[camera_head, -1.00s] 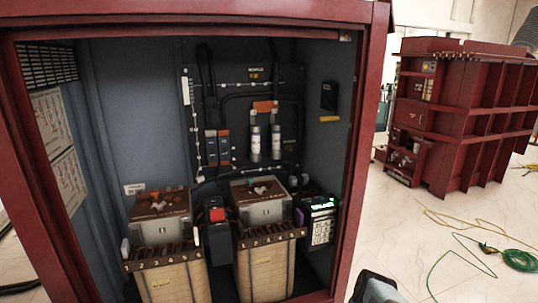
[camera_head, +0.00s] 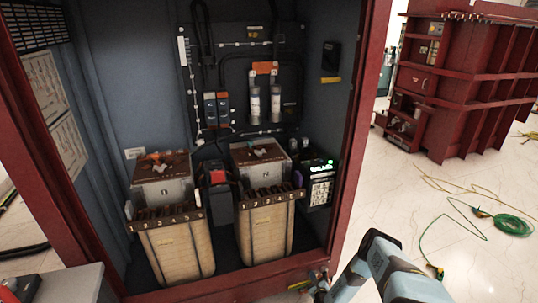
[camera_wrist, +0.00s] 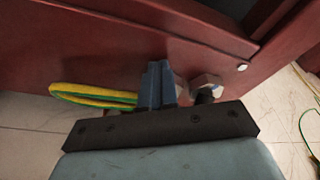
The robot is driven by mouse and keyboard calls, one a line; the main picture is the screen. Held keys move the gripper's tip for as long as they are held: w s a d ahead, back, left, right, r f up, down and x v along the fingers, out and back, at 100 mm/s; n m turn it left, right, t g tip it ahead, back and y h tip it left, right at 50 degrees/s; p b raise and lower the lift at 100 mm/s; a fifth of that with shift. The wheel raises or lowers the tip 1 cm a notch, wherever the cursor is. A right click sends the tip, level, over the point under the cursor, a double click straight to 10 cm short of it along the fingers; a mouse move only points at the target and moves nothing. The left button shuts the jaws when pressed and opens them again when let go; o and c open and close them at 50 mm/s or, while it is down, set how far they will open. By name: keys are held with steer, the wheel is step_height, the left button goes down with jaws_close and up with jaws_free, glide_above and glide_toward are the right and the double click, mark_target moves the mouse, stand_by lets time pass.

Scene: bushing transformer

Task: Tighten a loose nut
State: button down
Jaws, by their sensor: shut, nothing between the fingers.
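My gripper (camera_wrist: 158,85) is shut and empty in the wrist view, its two blue fingers together in front of the red cabinet's lower frame. A grey hex nut (camera_wrist: 207,82) on a dark bolt sits just right of the fingers. Another metal piece (camera_wrist: 181,88), partly hidden by the fingers, lies between them and that nut. Whether the fingers touch it, and which nut is loose, I cannot tell. In the head view my gripper (camera_head: 319,290) is small and unclear beside the cabinet's lower right corner.
A yellow-green cable (camera_wrist: 90,96) ends left of the fingers. The open red cabinet (camera_head: 348,190) holds two transformer coils (camera_head: 265,232) and a keypad unit (camera_head: 320,185). Floor to the right is mostly clear, with a green cable coil (camera_head: 512,225) and a red ribbed housing (camera_head: 465,90).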

steer(key=shift+w+d+r, duration=0.15)
steer(key=shift+d+r, duration=0.05)
steer(key=shift+d, duration=0.4)
stand_by(0.4)
steer(key=shift+r, duration=0.1)
steer(key=shift+a+r, duration=0.1)
steer(key=shift+r, duration=0.15)
steer(key=f+v, duration=0.1)
steer(key=v, duration=0.5)
steer(key=shift+d, duration=0.3)
